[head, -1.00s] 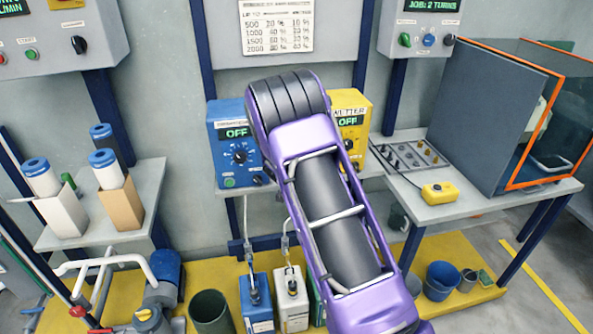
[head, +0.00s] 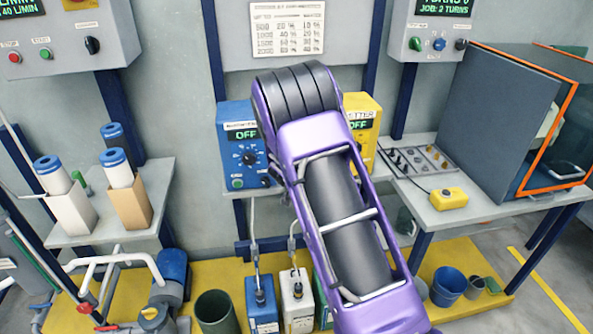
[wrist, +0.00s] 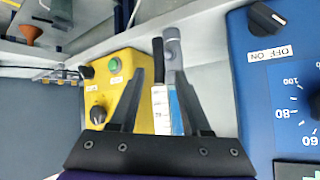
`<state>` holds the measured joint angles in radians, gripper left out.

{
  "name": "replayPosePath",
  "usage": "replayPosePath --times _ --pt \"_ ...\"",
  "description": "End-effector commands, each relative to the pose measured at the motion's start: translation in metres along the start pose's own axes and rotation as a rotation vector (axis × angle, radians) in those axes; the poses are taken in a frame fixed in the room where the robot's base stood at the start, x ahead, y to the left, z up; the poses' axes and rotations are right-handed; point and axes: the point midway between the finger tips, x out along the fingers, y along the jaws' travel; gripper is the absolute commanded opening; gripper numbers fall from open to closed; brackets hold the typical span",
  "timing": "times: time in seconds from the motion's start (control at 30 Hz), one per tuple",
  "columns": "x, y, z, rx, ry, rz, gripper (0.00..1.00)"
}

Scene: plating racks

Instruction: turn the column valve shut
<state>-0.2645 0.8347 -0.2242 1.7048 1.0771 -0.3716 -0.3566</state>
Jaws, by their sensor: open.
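I cannot tell for certain which part is the column valve. Piping at the lower left of the head view has a red handle (head: 84,308) on a white pipe and a yellow-topped fitting (head: 152,314) beside a blue pump (head: 172,276). My purple arm fills the middle of the head view, and my gripper is hidden there. In the wrist view my gripper (wrist: 159,74) is open, its two black fingers apart. A black-topped and a grey-topped slim rod (wrist: 172,80) show beyond the fingers. I cannot judge their distance, and nothing is visibly held.
A blue control box (head: 245,160) and a yellow one (head: 360,118) stand behind my arm; both read OFF. Filter cartridges stand on a left shelf (head: 85,235). A right bench (head: 440,208) carries a grey cabinet. Jugs and buckets stand on the yellow floor platform (head: 400,300).

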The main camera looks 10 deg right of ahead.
Motion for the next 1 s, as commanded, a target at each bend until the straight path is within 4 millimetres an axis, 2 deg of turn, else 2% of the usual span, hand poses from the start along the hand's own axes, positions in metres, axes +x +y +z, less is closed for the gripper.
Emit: replayPosePath --times 0.3,0.5,0.7,1.0 --pt "-0.081 -0.002 -0.003 0.000 0.001 -0.004 0.47" --pt "-0.123 -0.002 -0.002 0.001 0.001 -0.003 0.47" --pt "-0.146 -0.001 -0.001 0.001 0.001 -0.002 0.47" --pt "-0.150 0.000 0.000 0.001 0.001 -0.001 0.47"
